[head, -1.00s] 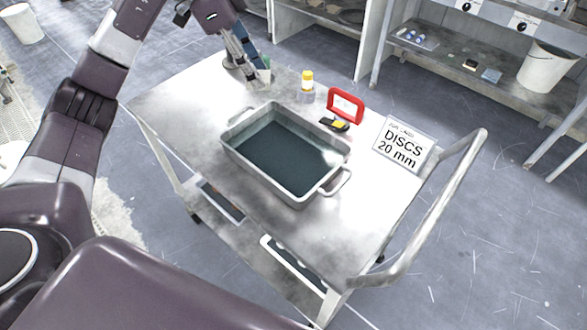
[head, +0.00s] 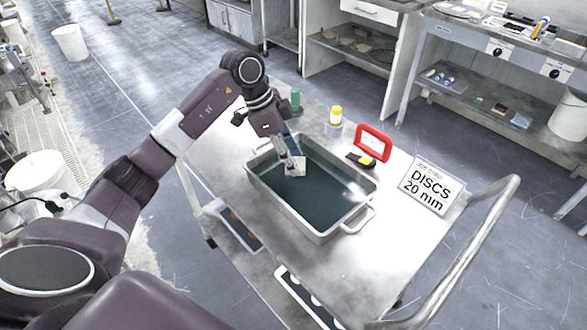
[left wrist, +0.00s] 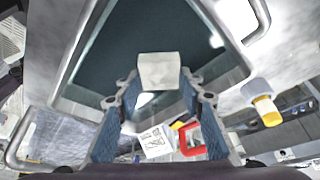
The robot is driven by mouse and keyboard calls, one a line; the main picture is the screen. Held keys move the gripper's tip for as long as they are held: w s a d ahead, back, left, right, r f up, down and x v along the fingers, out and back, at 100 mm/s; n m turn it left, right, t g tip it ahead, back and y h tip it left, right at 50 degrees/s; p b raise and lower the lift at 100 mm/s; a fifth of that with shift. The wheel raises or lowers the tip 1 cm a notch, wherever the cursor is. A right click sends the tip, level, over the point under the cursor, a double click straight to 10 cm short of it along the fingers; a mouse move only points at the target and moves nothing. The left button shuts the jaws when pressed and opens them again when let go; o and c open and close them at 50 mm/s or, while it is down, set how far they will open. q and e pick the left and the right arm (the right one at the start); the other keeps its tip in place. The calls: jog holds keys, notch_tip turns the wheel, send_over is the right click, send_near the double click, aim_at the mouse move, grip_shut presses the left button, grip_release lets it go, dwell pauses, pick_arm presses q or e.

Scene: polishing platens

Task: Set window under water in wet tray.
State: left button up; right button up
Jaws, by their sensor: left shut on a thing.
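My left gripper (head: 290,156) is shut on the window, a small pale square piece (head: 296,166), over the back left part of the wet tray. In the left wrist view the window (left wrist: 158,72) sits between the two fingertips, against the dark water. The wet tray (head: 281,208) is a grey metal pan with two end handles, standing on the cart. It holds dark water (head: 318,198). I cannot tell whether the window's lower edge touches the water. My right gripper is not in view.
On the cart behind the tray stand a green bottle (head: 295,98), a yellow-capped bottle (head: 335,116), a red frame (head: 373,143) and a black-and-yellow item (head: 362,160). A "DISCS 20 mm" sign (head: 432,188) lies to the right. The cart's handle (head: 478,236) rises at the right.

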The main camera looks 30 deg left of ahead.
pick_arm(q)
jog(key=shift+f, duration=2.15)
jog(key=shift+f, duration=0.1)
jog(key=o, duration=1.2)
jog(key=shift+a+r, duration=0.15)
jog(key=shift+r, duration=0.25)
jog(key=v, duration=1.1)
jog(key=shift+s+r, duration=0.1)
jog(key=shift+r, duration=0.15)
